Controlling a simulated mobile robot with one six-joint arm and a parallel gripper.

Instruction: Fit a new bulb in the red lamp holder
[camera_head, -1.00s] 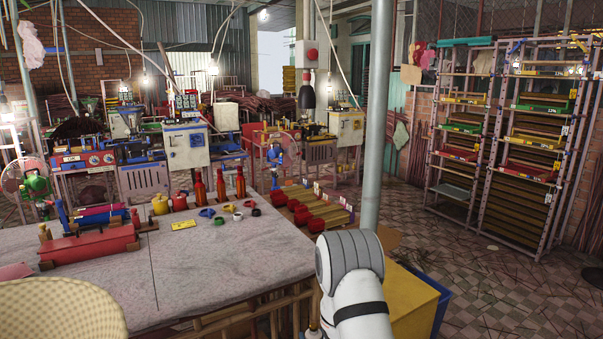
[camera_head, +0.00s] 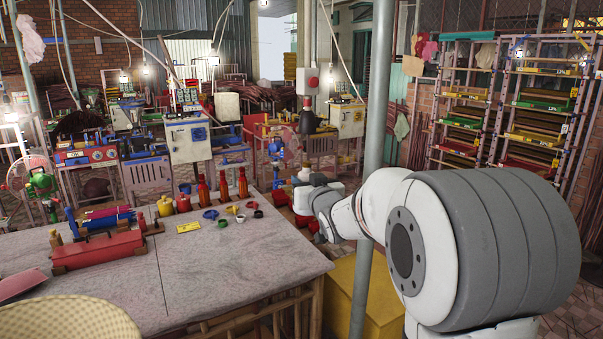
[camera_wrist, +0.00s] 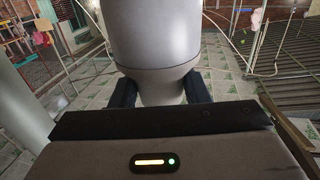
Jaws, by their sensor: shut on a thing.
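In the wrist view my gripper (camera_wrist: 160,95) is shut, with a dark finger on each side of a smooth pale grey thing (camera_wrist: 155,45). This thing is wide and rounded at the top and narrows to a neck between the fingers. It has a bulb-like outline, but its far end is cut off by the top edge. In the head view my arm reaches from the right past the grey post, and I cannot make out the fingers there. Lit bulbs (camera_head: 213,59) hang on cords at the back. I cannot pick out the red lamp holder with certainty.
A grey post (camera_head: 376,110) stands close to my arm. The table (camera_head: 230,285) bears red bottles (camera_head: 243,183), small coloured rings and a red extruder (camera_head: 98,250). A yellow box (camera_head: 345,300) stands right of it. Racks (camera_head: 530,110) stand at the back right.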

